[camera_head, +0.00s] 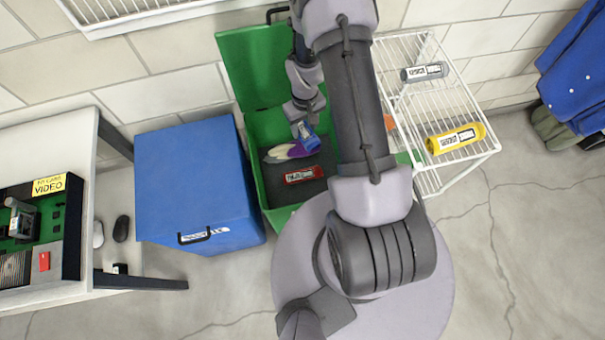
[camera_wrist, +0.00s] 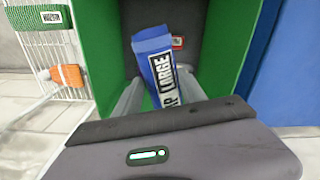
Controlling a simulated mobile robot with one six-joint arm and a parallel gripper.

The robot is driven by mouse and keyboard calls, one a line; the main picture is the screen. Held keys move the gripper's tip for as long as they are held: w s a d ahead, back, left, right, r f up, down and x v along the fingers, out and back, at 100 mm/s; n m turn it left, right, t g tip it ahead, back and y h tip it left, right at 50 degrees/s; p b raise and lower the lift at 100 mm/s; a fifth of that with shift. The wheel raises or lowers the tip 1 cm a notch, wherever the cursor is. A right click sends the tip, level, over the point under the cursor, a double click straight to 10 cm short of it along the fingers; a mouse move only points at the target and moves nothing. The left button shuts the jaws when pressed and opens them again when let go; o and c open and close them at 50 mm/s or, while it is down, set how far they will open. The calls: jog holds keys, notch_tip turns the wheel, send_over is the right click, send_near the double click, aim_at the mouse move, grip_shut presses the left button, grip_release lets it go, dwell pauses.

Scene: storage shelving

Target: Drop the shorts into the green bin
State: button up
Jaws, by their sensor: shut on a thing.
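The green bin (camera_head: 253,120) stands open on the floor, its lid raised at the back; its green wall (camera_wrist: 108,50) also shows in the wrist view. My gripper (camera_head: 304,122) points down over the bin. It is shut on a blue item (camera_wrist: 155,60) with a white label reading "LARGE", which hangs between the fingers in the wrist view. The blue item (camera_head: 308,138) looks like folded cloth, but I cannot tell for sure that it is the shorts. It is above the bin's dark floor, seemingly clear of it.
In the bin lie a purple and white item (camera_head: 283,152) and a dark item with a red label (camera_head: 303,174). A closed blue bin (camera_head: 190,185) stands to the left. A white wire rack (camera_head: 440,100) with a yellow bottle (camera_head: 456,138) stands to the right.

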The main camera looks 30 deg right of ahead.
jog(key=o, duration=1.6)
jog(key=shift+r, duration=0.1)
jog(key=shift+c, duration=0.2)
notch_tip(320, 180, up, 17)
jog(key=p, duration=0.6)
jog(key=shift+r, duration=0.2)
